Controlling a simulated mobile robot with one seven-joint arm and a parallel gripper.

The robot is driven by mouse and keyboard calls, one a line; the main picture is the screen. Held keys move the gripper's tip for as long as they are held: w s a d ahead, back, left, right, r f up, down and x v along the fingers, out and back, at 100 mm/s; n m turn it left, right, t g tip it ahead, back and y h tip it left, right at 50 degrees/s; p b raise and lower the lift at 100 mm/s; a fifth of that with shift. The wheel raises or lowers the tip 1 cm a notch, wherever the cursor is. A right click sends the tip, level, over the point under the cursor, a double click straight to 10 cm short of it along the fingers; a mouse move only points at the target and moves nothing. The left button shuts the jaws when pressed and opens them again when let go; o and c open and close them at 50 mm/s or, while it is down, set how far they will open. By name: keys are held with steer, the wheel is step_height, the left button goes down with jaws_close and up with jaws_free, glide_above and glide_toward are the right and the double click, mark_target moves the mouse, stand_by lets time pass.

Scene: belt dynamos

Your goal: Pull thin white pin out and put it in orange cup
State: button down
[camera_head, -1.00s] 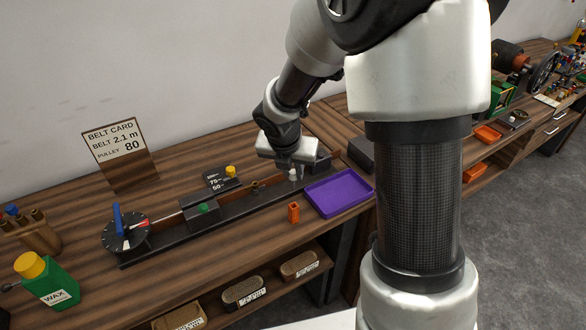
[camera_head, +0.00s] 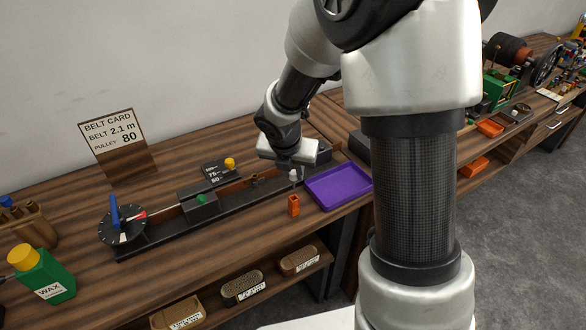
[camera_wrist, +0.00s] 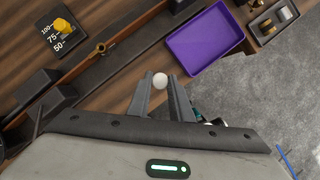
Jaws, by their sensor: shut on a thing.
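The thin white pin (camera_head: 294,177) is in my gripper (camera_head: 292,170), held upright with its round white head at the fingertips. In the wrist view the white head (camera_wrist: 160,80) sits between the two fingers of my gripper (camera_wrist: 163,80). The small orange cup (camera_head: 293,206) stands on the wooden bench in front of the black rail. In the head view the pin is just above the cup, with its lower end close to the rim. Whether the tip is inside the cup I cannot tell. The cup is not visible in the wrist view.
A purple tray (camera_head: 338,186) lies right of the cup, near the bench edge. The long black rail (camera_head: 230,202) with a dial (camera_head: 122,226) runs behind. A small black plate with a yellow knob (camera_head: 230,163) lies behind the rail. Bare wood lies left of the cup.

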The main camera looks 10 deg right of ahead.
steer(key=shift+f+b, duration=0.7)
steer(key=shift+f, duration=0.55)
steer(key=shift+p, duration=0.55)
stand_by(0.6)
steer(key=shift+f+b, duration=2.1)
steer(key=shift+f, duration=0.45)
steer(key=c, duration=1.5)
jaws_free()
steer(key=shift+r, duration=0.1)
steer(key=p+v, duration=0.5)
steer(key=v, duration=1.2)
steer(key=shift+s+r, duration=0.1)
